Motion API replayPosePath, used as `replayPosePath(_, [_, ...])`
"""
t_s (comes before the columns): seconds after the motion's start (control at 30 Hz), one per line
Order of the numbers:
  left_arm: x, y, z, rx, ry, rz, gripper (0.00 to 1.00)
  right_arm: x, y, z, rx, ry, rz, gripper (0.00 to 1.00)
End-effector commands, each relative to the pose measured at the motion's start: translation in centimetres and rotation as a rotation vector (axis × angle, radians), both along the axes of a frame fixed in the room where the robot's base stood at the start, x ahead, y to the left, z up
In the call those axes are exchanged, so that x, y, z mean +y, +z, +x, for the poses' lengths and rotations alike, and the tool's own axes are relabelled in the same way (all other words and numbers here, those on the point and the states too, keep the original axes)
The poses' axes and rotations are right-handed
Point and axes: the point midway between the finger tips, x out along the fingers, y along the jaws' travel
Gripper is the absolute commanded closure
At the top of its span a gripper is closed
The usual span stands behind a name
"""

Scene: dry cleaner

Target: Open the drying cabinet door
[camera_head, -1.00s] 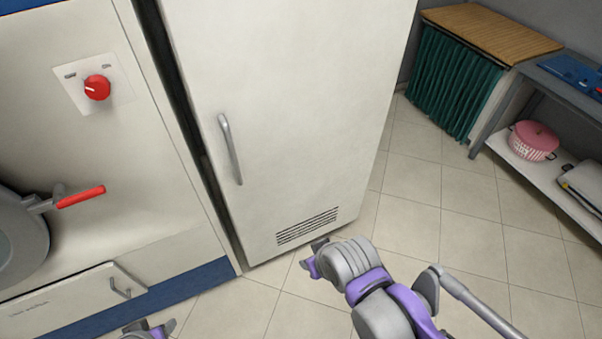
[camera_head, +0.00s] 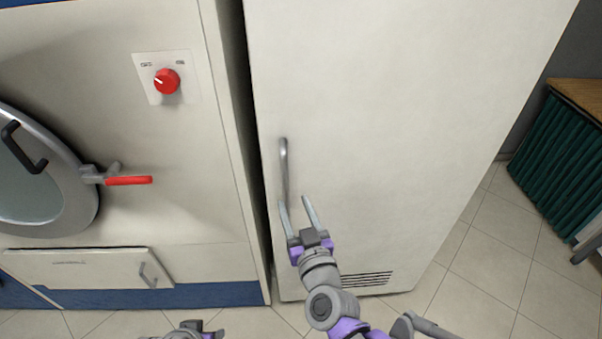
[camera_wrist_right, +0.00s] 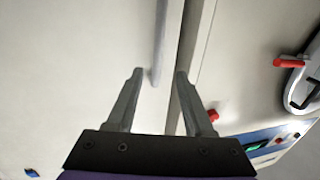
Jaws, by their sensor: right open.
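The drying cabinet door (camera_head: 390,110) is a tall white panel, shut, with a vent grille near its bottom. Its vertical grey bar handle (camera_head: 284,165) is near the left edge. My right gripper (camera_head: 296,202) is open and empty, pointing up at the handle's lower end. In the right wrist view, the handle (camera_wrist_right: 161,40) appears between the two open fingers (camera_wrist_right: 160,74), closer to the left one; I cannot tell whether they touch. My left gripper (camera_head: 192,328) shows only partly at the bottom edge, its jaws unclear.
Left of the cabinet, across a dark gap, stands a white machine with a red knob (camera_head: 167,81), a red-handled round door (camera_head: 128,181) and a low drawer panel (camera_head: 85,267). A green-curtained table (camera_head: 560,175) stands at the right. Tiled floor (camera_head: 490,260) between is clear.

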Motion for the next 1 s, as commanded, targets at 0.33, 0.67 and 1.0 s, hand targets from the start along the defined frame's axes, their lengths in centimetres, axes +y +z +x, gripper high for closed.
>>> replayPosePath(0.33, [0.0, -0.2, 0.0, 0.001, 0.000, 0.000, 0.50, 0.5, 0.1, 3.5, -0.022, -0.028, 0.002, 0.48])
replayPosePath(0.67, [0.0, 0.0, 0.0, 0.000, 0.000, 0.000, 0.50, 1.7, 0.1, 9.2, -0.021, -0.026, 0.002, 0.48])
replayPosePath(1.0, [0.0, 0.1, 0.0, 0.000, 0.000, 0.000, 0.50, 2.0, 0.1, 10.9, -0.021, -0.025, 0.003, 0.48])
